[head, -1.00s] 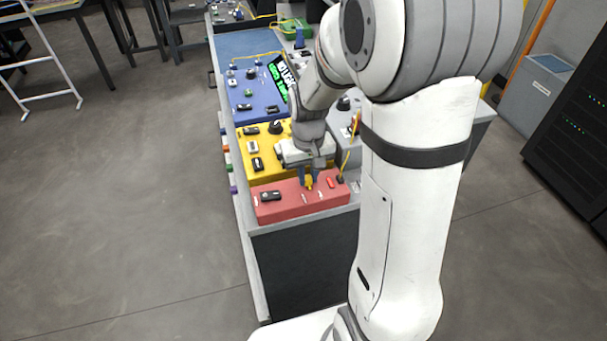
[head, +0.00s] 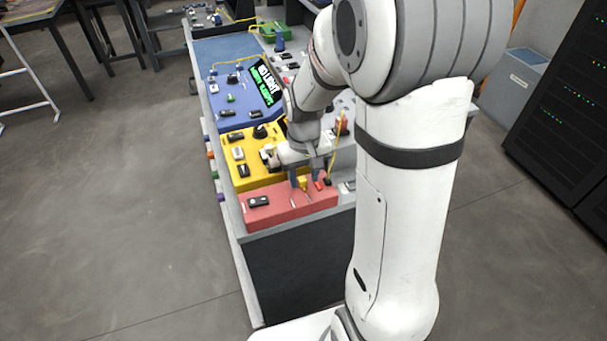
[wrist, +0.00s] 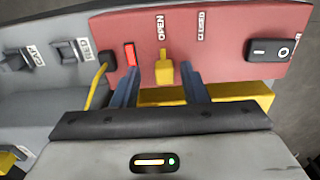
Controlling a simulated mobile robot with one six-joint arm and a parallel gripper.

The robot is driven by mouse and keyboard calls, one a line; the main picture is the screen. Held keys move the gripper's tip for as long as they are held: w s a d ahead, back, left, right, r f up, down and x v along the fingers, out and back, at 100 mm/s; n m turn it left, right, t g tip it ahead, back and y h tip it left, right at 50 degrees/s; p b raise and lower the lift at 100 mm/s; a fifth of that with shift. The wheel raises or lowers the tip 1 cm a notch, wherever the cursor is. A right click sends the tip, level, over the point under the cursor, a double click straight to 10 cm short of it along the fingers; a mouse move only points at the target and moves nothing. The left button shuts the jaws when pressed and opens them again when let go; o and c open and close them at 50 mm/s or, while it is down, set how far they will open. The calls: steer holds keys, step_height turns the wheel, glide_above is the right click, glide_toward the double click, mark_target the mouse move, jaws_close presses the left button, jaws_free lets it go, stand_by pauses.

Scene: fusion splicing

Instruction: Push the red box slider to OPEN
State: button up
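The red box (head: 275,207) is at the near end of the bench and fills the top of the wrist view (wrist: 222,52). Its yellow slider knob (wrist: 164,70) is in line with the OPEN label (wrist: 161,27), to the left of the CLOSED label (wrist: 201,27) in the wrist view. My gripper (wrist: 160,72) is open over the box, one finger on each side of the knob, with a visible gap on both sides. In the head view my gripper (head: 305,178) points down at the knob. The slider's slot is not clear.
A red light bar (wrist: 130,54) and a black plug with a yellow cable (wrist: 97,90) lie left of the knob. A black rocker switch (wrist: 270,50) is at the box's other end. The yellow box (head: 240,175) stands behind, with the blue box (head: 225,112) beyond it.

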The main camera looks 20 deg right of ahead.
mark_target(304, 179)
step_height(304, 179, up, 7)
steer(key=shift+r, duration=0.4)
stand_by(0.4)
steer(key=shift+s+r+p, duration=0.1)
steer(key=shift+r+p, duration=0.05)
steer(key=shift+p, duration=0.15)
steer(key=s+a+r+t+p, duration=0.1)
steer(key=s+r, duration=0.5)
steer(key=s, duration=0.8)
steer(key=shift+s+r+m+t+p, duration=0.2)
steer(key=shift+m+t+p, duration=0.2)
steer(key=shift+t+p, duration=0.4)
steer(key=shift+a, duration=0.1)
